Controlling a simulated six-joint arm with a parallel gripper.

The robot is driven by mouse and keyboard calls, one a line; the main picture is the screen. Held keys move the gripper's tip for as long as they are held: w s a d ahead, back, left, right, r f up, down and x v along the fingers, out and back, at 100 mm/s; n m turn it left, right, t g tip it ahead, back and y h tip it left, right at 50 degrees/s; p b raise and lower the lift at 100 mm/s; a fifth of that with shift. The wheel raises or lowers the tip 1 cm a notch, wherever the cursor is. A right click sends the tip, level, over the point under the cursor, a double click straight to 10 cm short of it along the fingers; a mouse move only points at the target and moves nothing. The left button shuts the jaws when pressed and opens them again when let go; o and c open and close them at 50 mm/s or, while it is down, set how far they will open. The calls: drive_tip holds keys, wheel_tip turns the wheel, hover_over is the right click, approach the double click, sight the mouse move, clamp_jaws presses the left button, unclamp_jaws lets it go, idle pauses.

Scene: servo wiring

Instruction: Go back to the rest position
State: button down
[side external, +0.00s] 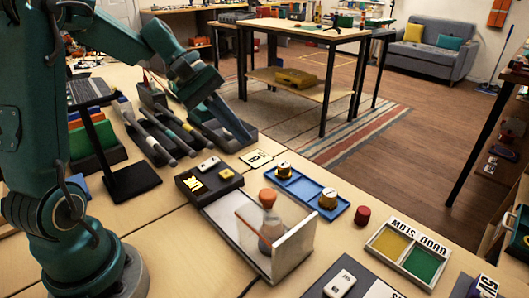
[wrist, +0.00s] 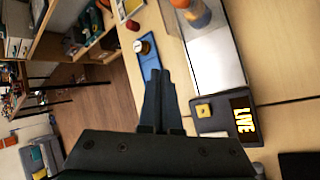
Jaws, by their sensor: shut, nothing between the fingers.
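My gripper (side external: 234,128) hangs in front of my dark teal arm at the upper middle of the side external view, near the long dark holders at the back of the table. In the wrist view its black fingers (wrist: 158,85) lie together with nothing between them. The metal plate (side external: 228,218) with an upright clear panel and an orange-topped figure (side external: 268,212) stands apart from my gripper, nearer the side camera. The dark box (side external: 200,188) with yellow lettering is at its left end; the wrist view shows the lettering as LIVE (wrist: 243,121).
A blue tray (side external: 312,186) holds two brass-coloured round pieces. A red cylinder (side external: 362,215) and a tray labelled GOOD and SLOW (side external: 378,264) are at the right. Long holders (side external: 153,135) and a black stand (side external: 130,181) are near my arm. Bare tabletop shows between them.

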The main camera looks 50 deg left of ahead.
drive_tip(key=s+d+r+m+y, duration=0.3)
drive_tip(key=s+d+m, duration=0.3)
drive_tip(key=s+d, duration=0.2)
drive_tip(key=s+a+f+m+t+y, duration=0.1)
drive_tip(key=s+a+f+m+y, duration=0.1)
drive_tip(key=s+m, duration=0.3)
drive_tip(key=shift+s+a+f+m+y, duration=0.4)
drive_tip(key=shift+s+f+y, duration=0.3)
drive_tip(key=shift+s+y, duration=0.25)
